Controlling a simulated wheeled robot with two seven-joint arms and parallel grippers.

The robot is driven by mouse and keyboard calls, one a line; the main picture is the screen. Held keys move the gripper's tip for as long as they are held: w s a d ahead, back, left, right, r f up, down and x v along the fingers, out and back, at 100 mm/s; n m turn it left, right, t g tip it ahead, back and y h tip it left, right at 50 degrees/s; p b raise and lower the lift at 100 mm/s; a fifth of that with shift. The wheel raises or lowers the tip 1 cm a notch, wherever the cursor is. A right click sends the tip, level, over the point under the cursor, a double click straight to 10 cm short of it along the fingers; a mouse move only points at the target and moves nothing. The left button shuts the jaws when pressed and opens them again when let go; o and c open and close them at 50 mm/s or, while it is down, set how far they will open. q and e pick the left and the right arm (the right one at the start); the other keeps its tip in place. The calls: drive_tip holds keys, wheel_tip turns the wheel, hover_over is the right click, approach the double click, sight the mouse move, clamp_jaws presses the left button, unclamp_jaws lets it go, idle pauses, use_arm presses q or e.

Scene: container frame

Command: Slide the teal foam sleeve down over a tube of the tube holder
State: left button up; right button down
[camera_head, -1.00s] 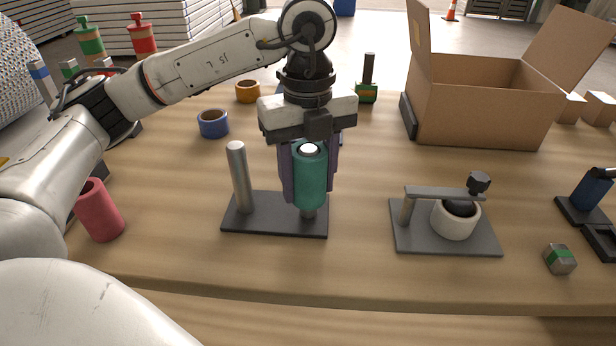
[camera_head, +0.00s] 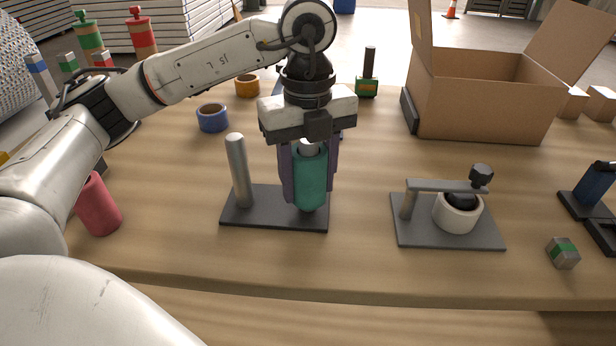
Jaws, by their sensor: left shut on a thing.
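The teal foam sleeve (camera_head: 311,182) is around the right tube of the tube holder, upright, with its lower end close to the dark base plate (camera_head: 262,222). The tube's light top (camera_head: 309,147) shows above the sleeve. My left gripper (camera_head: 309,185) points down and is shut on the sleeve, one finger on each side. Whether the sleeve touches the plate, I cannot tell. The holder's left tube (camera_head: 239,170) is bare grey metal. My right gripper is not in view.
A red sleeve (camera_head: 98,205) stands at the left. A clamp fixture (camera_head: 450,240) with a white ring and a small block (camera_head: 563,253) are at the right. An open cardboard box (camera_head: 485,105) and tape rolls (camera_head: 212,118) are farther back.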

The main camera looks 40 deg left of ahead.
sight(308, 152)
use_arm(q)
drive_tip(key=shift+f+b, duration=0.65)
drive_tip(key=shift+f, duration=0.3)
drive_tip(key=o, duration=1.7)
drive_tip(key=shift+r, duration=0.1)
drive_tip(key=shift+r+p, duration=2.8)
drive_tip(key=shift+r, duration=0.7)
drive_tip(key=shift+r, duration=0.1)
